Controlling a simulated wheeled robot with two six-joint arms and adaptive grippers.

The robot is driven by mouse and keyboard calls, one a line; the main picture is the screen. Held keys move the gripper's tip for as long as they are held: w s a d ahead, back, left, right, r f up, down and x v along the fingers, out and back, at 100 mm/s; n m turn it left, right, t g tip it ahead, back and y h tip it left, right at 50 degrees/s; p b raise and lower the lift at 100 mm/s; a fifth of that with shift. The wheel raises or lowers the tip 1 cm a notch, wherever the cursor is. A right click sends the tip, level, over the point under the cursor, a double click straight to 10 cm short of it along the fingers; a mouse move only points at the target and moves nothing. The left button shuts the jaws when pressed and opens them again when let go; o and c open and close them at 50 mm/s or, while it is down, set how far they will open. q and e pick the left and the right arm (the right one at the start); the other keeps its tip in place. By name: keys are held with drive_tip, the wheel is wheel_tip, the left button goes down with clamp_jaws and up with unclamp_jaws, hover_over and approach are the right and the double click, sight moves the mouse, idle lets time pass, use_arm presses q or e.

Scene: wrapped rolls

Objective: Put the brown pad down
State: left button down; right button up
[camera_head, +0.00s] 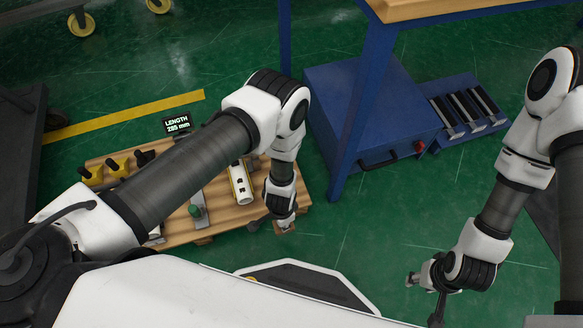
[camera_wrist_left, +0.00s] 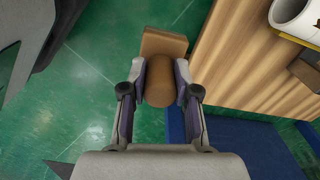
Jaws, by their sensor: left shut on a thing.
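The brown pad (camera_wrist_left: 160,82) is between the two fingers of my left gripper (camera_wrist_left: 161,88), which is shut on it. It has a rounded part between the fingers and a flatter block beyond them. In the head view my left gripper (camera_head: 284,222) hangs by the near right corner of the wooden pallet (camera_head: 232,222), with a little brown showing at its tips. In the wrist view the pad appears over green floor beside the wooden boards; its height is hard to tell. My right gripper (camera_head: 424,296) is empty, its fingers apart, over bare floor.
A white roll (camera_head: 240,184) lies on the pallet, with yellow-and-black pieces (camera_head: 104,168) at its far left and a length display (camera_head: 177,124) behind.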

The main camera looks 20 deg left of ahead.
use_arm(q)
drive_tip(key=w+b, duration=0.3)
drive_tip(key=b, duration=0.2)
drive_tip(key=w+a+f+b, duration=0.1)
drive_tip(key=w+b, duration=0.3)
drive_tip(key=w+a+f+b, duration=0.1)
drive_tip(key=w+b, duration=0.3)
drive_tip(key=b, duration=0.1)
drive_tip(key=shift+w+a+f+b, duration=0.15)
drive_tip(key=shift+a+f+b, duration=0.1)
drive_tip(key=shift+b, duration=0.1)
drive_tip(key=w+b, duration=0.1)
drive_tip(key=w, duration=0.1)
drive_tip(key=w+b, duration=0.1)
drive_tip(key=w, duration=0.1)
drive_tip(key=shift+a+r+b, duration=0.15)
drive_tip(key=shift+a+b, duration=0.25)
wheel_tip(320, 180, down, 3)
drive_tip(key=b, duration=0.2)
drive_tip(key=shift+b, duration=0.3)
drive_tip(key=shift+r, duration=0.15)
drive_tip(key=c, duration=0.9)
unclamp_jaws()
drive_tip(key=shift+f, duration=0.2)
drive_tip(key=shift+o, duration=0.2)
